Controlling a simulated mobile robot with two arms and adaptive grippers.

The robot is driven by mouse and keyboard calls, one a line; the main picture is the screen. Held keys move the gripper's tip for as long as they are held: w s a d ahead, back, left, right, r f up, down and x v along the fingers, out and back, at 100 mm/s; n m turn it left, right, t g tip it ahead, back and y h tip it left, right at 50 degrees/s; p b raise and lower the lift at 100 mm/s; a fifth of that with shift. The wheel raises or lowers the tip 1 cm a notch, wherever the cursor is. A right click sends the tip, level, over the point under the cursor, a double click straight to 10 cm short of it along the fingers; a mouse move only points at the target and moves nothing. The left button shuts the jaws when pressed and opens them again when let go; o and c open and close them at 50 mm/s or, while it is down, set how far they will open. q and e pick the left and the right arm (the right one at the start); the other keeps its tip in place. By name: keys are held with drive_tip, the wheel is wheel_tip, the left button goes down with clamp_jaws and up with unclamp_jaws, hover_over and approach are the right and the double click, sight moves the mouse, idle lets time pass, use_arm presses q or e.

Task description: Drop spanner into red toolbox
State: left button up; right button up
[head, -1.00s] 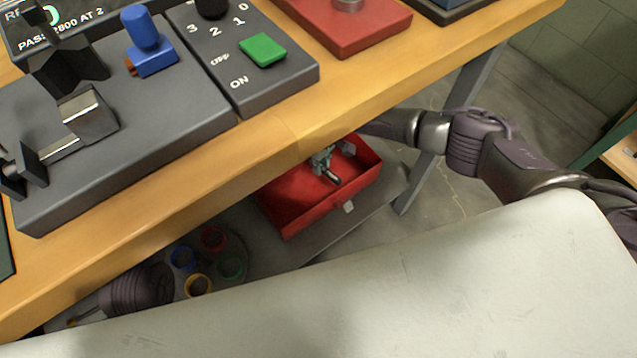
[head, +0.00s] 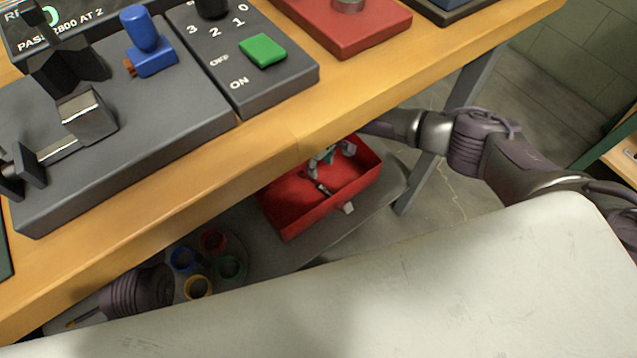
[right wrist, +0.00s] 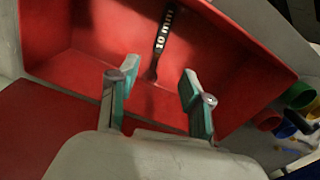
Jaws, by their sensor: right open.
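The red toolbox (head: 290,224) stands open on the low shelf below the bench. The spanner (head: 324,190) is inside it, small and dark in the head view. In the right wrist view the spanner (right wrist: 162,42), marked "10 mm", shows within the red walls of the toolbox (right wrist: 225,62). My right gripper (head: 328,162) is over the toolbox. In the right wrist view its two fingers (right wrist: 159,75) are apart with nothing gripped between them; the spanner lies beyond the fingertips. My left gripper is not visible; only a dark link of my left arm shows at lower left.
Several coloured rings (head: 198,287) sit on a grey holder left of the toolbox. A large pale surface (head: 420,290) fills the foreground.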

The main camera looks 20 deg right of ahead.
wheel_tip(320, 180, up, 11)
drive_tip(key=shift+r, duration=0.15)
idle(0.5)
